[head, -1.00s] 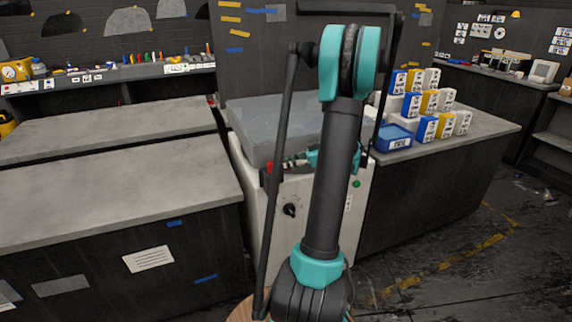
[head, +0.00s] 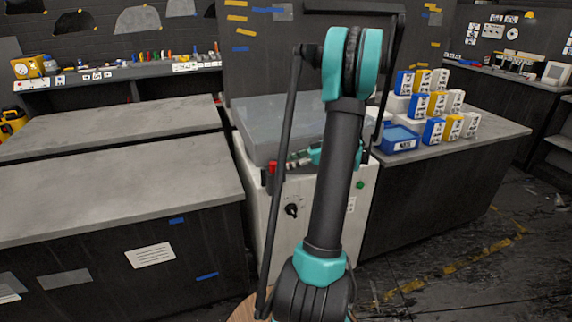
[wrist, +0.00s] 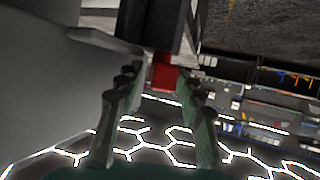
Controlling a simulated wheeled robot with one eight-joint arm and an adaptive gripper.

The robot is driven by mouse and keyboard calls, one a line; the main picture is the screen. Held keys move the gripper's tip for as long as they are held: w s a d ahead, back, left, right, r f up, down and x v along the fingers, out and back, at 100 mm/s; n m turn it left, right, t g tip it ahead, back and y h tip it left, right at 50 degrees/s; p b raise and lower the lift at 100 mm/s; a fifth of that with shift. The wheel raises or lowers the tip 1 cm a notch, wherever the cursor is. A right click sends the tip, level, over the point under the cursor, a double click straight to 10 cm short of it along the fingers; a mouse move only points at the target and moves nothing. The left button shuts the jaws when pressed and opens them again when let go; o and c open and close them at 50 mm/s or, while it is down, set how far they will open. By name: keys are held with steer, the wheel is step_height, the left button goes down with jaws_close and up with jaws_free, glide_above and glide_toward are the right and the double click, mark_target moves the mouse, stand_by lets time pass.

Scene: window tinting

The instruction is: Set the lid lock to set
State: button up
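The white machine (head: 325,225) with a grey translucent lid (head: 275,120) stands in the middle of the head view, partly behind my arm. A small red part (head: 272,166) sits at its upper front edge, and a black knob (head: 291,210) is on its front. I cannot tell which of these is the lid lock. My gripper (head: 294,160) is near the red part, just below the lid's front. In the wrist view my gripper (wrist: 158,82) is open, and a red block (wrist: 163,72) shows between and beyond its fingertips. I cannot tell whether they touch.
A green button (head: 360,185) is on the machine's right front. Grey counters (head: 110,185) stand to the left. A right counter (head: 480,130) holds a blue bin (head: 397,140) and several small boxes. Clear floor (head: 470,275) lies at the lower right.

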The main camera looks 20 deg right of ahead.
steer(key=v, duration=1.2)
steer(key=shift+s, duration=0.1)
steer(key=shift+c, duration=0.3)
